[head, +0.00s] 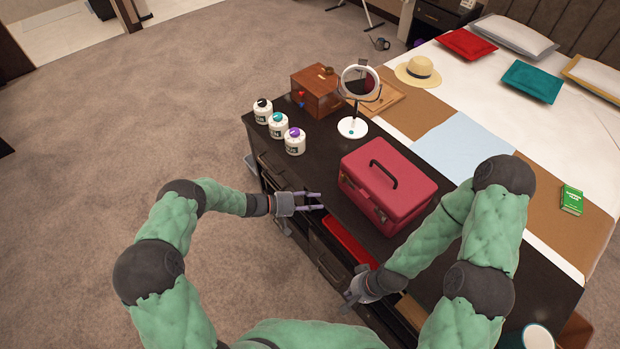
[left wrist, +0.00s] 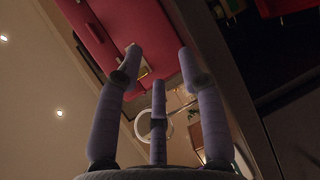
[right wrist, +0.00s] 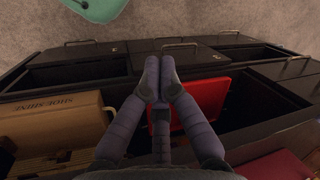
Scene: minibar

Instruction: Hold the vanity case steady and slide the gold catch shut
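The red vanity case (head: 397,190) stands closed on the dark cabinet top, its black handle (head: 383,174) on the lid. Small metal catches (head: 381,215) show on its front, too small to tell whether they are slid shut. My left gripper (head: 318,201) is open and empty at the cabinet's front edge, left of the case and apart from it. In the left wrist view the case (left wrist: 105,40) shows beyond the spread fingers. My right gripper (head: 350,296) is low in front of the cabinet, over the open drawers. In the right wrist view its fingertips (right wrist: 159,78) are together with nothing visible between them.
Open drawers hold a red item (right wrist: 198,100) and a wooden shoe-shine box (right wrist: 55,132). Several white jars (head: 294,142), a wooden box (head: 317,92) and a round mirror (head: 360,84) stand at the cabinet's far end. The bed (head: 490,90) adjoins the cabinet.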

